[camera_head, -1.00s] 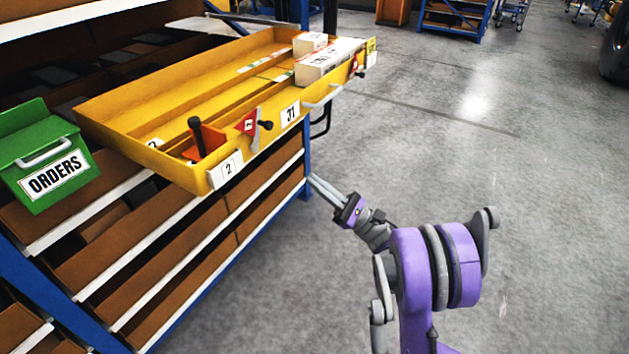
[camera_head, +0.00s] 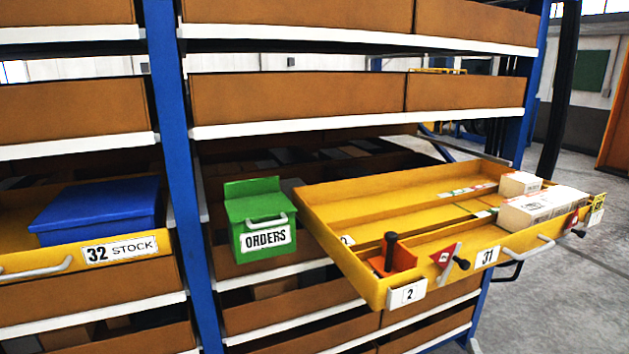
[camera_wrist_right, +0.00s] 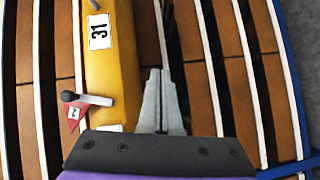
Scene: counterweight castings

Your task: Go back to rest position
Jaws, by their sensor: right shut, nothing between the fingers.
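My right gripper (camera_wrist_right: 160,75) shows in the right wrist view, its two grey fingers together and empty. It is beside the front of the yellow drawer (camera_wrist_right: 115,60) labelled 31, and I cannot tell if it touches. In the head view only a small grey piece of my right gripper (camera_head: 473,346) shows at the bottom edge, below the pulled-out yellow drawer (camera_head: 350,265). My left gripper is not in view.
A green ORDERS box (camera_head: 258,215) hangs left of the drawer. A blue box (camera_head: 95,210) stands in drawer 32. White boxes (camera_head: 540,206) and a red-and-black piece (camera_head: 392,256) are in the open drawer. Grey floor (camera_head: 590,265) is clear at right.

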